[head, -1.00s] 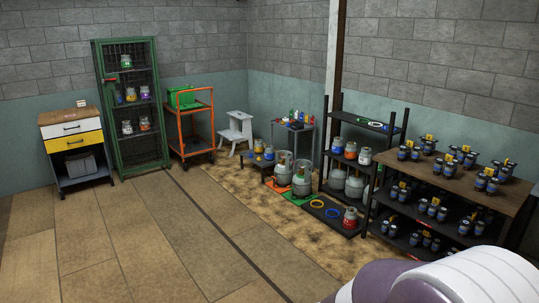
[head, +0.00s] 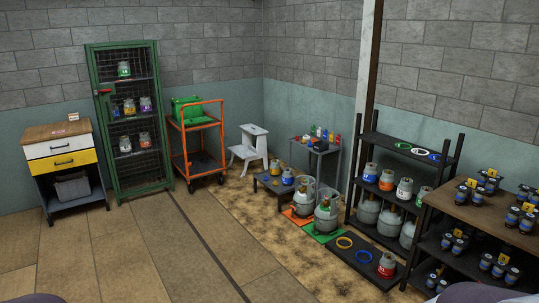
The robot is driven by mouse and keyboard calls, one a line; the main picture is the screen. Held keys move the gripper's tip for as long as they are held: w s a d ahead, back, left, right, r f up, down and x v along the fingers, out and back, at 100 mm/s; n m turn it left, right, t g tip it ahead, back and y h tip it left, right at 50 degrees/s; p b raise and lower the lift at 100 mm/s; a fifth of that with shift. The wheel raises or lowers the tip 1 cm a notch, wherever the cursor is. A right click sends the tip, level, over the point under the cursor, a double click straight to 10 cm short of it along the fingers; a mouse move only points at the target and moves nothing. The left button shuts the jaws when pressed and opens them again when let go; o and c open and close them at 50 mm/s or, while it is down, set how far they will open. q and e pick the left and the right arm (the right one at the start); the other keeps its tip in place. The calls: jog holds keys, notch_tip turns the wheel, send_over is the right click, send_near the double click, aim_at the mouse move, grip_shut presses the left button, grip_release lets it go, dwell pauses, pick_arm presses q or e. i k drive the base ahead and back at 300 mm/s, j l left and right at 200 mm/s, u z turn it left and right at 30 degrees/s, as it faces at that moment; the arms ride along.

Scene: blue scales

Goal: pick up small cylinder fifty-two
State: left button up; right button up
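No number fifty-two can be read on any cylinder, so I cannot tell which one it is. Small dark blue cylinders (head: 511,216) with yellow tags stand on the wooden-topped rack at the right. Other small cylinders stand on the black shelf, such as an orange-banded one (head: 387,180), and inside the green mesh cabinet, such as a green-banded one (head: 124,69). A red cylinder (head: 386,265) stands on a black floor mat. Neither gripper is in view.
The wooden-topped rack (head: 462,204) fills the right side. An orange trolley (head: 197,150), a white step stool (head: 248,150) and a low table (head: 268,188) stand along the back. A drawer unit (head: 62,165) is at left. The floor (head: 130,240) in front is clear.

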aim_at(287, 176)
jog(key=i, duration=4.1)
jog(key=i+z, duration=0.1)
jog(key=i, duration=0.45)
jog(key=i+j+z, duration=0.1)
jog(key=i, duration=0.5)
jog(key=i+j, duration=0.2)
jog(key=i, duration=0.35)
jog(key=i+j+z, duration=0.15)
jog(key=i+z, duration=0.3)
jog(key=i+j+z, duration=0.3)
jog(key=i+z, duration=0.15)
jog(key=i+j+z, duration=0.45)
